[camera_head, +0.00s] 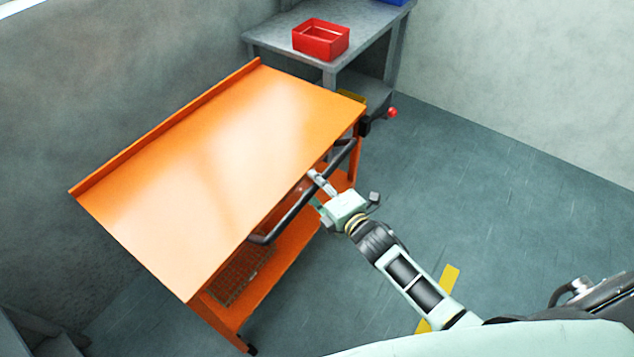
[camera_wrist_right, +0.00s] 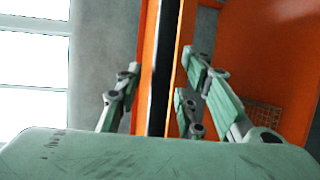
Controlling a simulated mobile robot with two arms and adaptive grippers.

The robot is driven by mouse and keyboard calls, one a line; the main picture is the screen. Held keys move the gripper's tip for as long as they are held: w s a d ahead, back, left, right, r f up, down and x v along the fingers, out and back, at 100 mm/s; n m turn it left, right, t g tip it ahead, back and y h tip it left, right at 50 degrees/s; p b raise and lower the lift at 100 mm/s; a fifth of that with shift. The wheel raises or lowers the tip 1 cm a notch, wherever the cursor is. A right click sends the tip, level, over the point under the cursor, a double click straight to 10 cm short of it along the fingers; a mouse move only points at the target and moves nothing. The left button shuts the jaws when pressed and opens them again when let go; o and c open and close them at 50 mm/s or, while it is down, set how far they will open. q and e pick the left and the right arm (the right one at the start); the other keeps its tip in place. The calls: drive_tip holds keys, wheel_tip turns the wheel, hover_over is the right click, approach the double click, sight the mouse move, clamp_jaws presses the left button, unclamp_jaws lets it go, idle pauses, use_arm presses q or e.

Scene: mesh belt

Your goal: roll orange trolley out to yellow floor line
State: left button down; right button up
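The orange trolley (camera_head: 215,160) stands against the left wall in the head view, with a flat top and a lower shelf. Its black bar handle (camera_head: 286,216) runs along the side facing me. My right gripper (camera_head: 316,180) is at this handle, around the middle of its length. In the right wrist view the fingers (camera_wrist_right: 158,100) are spread apart, with the dark handle bar (camera_wrist_right: 163,70) between them and gaps visible beside it. The yellow floor line (camera_head: 449,280) lies on the floor right of the trolley, partly hidden by my right arm. My left gripper is not in view.
A grey table (camera_head: 372,27) with a red bin (camera_head: 321,40) stands behind the trolley's far end. A red knob (camera_head: 391,112) sticks out near the trolley's far corner. The floor (camera_head: 500,190) to the right is clear up to the wall.

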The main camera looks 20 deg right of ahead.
drive_tip(key=shift+w, duration=0.25)
clamp_jaws()
idle(0.5)
